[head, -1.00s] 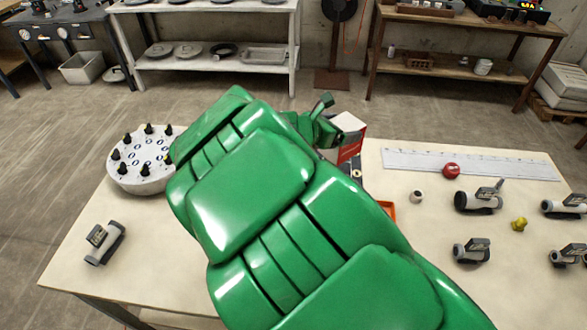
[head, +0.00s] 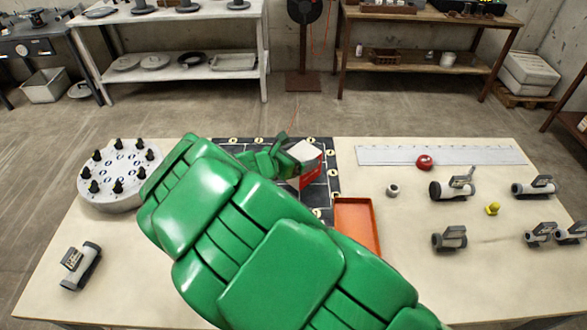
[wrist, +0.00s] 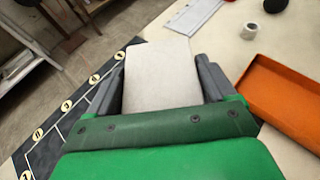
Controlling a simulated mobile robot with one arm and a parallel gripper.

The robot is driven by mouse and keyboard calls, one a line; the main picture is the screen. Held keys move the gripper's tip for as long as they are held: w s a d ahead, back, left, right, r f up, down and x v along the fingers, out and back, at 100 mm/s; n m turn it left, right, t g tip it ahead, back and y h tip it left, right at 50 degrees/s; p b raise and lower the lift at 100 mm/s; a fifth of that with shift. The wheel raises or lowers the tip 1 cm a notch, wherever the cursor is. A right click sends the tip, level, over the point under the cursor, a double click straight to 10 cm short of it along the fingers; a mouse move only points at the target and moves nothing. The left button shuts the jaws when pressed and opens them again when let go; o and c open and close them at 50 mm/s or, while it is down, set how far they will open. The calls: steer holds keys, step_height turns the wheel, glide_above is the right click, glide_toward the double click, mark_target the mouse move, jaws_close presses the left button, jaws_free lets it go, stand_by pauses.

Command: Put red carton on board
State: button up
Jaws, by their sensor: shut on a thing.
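The red carton (head: 307,171), red with a white top, is at my gripper (head: 290,160) over the dark board (head: 322,150) in the head view. In the wrist view my gripper (wrist: 160,92) has its two grey fingers against both sides of the carton's pale face (wrist: 160,72). The board (wrist: 75,112) has numbered cream circles along its edge and shows beside and beyond the gripper. My green arm covers much of the board in the head view. I cannot tell whether the carton's underside touches the board.
An orange tray (head: 357,224) lies right of the board. A white round holder with black pegs (head: 118,172) stands left. The front left table is mostly clear.

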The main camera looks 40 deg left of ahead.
steer(key=shift+f, duration=2.4)
steer(key=shift+f, duration=0.1)
steer(key=o, duration=1.1)
steer(key=v, duration=1.2)
